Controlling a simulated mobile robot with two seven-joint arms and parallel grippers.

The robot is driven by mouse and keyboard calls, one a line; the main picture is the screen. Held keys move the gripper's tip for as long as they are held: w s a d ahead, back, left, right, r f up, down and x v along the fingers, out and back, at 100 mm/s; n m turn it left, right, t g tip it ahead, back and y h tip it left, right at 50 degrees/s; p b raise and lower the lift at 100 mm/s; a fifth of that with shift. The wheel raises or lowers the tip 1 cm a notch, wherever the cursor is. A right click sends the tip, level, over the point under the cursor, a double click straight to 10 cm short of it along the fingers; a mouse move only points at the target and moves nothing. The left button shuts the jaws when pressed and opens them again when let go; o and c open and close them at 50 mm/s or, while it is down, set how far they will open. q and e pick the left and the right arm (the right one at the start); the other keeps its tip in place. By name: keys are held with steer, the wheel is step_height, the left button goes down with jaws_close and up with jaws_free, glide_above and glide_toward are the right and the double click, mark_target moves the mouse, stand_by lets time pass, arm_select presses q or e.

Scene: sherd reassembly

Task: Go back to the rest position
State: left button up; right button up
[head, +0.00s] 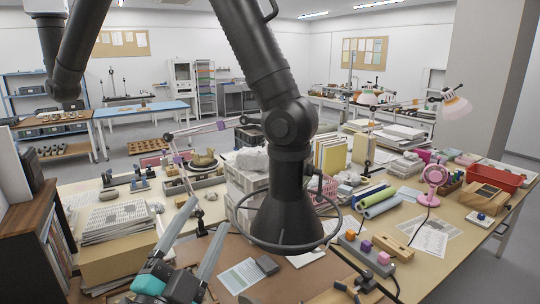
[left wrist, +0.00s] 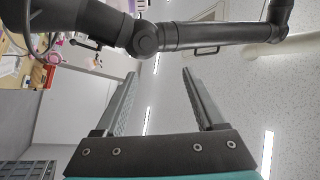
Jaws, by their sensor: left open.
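My left gripper (head: 209,210) is at the lower left of the head view, above the near part of the worktable (head: 415,277). Its teal body is low in the frame and its two grey fingers point up and away. In the left wrist view the fingers (left wrist: 157,75) stand wide apart with nothing between them. They face the ceiling and its strip lights there. My right gripper does not show in either view. A large dark arm section hides the middle of the table in the head view.
A paper stack on a box (head: 118,235) stands left of the left gripper. A printed sheet (head: 240,276) and a small dark block (head: 267,265) lie to its right.

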arm_select(q)
steer(key=s+a+f+n+g+y, duration=0.2)
steer(key=a+f+n+g+y, duration=0.25)
steer(key=f, duration=0.45)
steer(key=s+a+f+n+g+y, duration=0.25)
steer(key=f+n+g, duration=0.2)
steer(key=f, duration=0.45)
steer(key=s+d+f+n+g+h, duration=0.1)
steer(key=s+f+n+g, duration=0.2)
steer(key=s+f+g, duration=0.95)
steer(key=s+f+t+b, duration=0.1)
steer(key=s+f+b, duration=0.2)
steer(key=f, duration=1.2)
steer(key=s+f+t+b, duration=0.2)
steer(key=s+f, duration=0.2)
steer(key=f, duration=1)
steer(key=s+a+f+g+b, duration=0.1)
steer(key=s+f+b, duration=0.4)
steer(key=s+f, duration=1)
step_height(320, 180, down, 2)
steer(key=shift+a+f+g, duration=0.25)
steer(key=shift+a+g, duration=0.1)
steer(key=shift+a, duration=0.45)
